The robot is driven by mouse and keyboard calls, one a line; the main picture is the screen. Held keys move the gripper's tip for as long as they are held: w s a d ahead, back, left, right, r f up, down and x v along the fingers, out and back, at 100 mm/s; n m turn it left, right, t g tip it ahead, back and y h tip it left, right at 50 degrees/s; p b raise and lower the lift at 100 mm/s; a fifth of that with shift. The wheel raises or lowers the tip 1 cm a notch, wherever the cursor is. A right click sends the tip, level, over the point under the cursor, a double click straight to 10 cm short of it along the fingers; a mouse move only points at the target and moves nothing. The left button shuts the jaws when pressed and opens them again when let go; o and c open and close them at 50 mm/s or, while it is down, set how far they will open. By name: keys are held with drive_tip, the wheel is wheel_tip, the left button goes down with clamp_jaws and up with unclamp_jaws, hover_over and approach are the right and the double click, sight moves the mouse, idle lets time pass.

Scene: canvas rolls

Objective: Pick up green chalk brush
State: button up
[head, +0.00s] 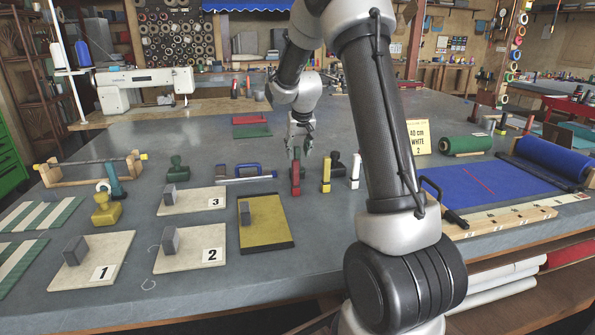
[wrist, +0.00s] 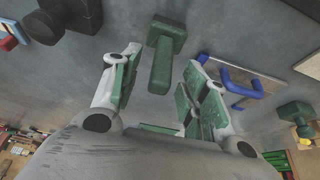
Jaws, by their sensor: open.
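In the wrist view a green brush-like object (wrist: 163,55) with a wide block end and a narrow handle lies between my gripper's fingertips. My gripper (wrist: 158,85) is open, with green pads on both sides; the object's handle shows clear of both pads. In the head view my gripper (head: 300,147) hangs over the middle of the table, pointing down, behind a red upright piece (head: 295,178). I cannot pick out the object between the fingers there. Another green knobbed piece (head: 178,166) stands farther left; a green piece also shows at the wrist view's right (wrist: 296,112).
A dark knobbed piece (head: 337,164), a yellow upright piece (head: 326,180) and a white one (head: 354,174) stand close to the right of my gripper. A blue-handled tool (head: 248,170) lies to its left. Numbered boards and a yellow board (head: 265,237) lie nearer.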

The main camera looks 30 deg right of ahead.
drive_tip(key=x, duration=0.5)
drive_tip(key=shift+w, duration=0.2)
clamp_jaws()
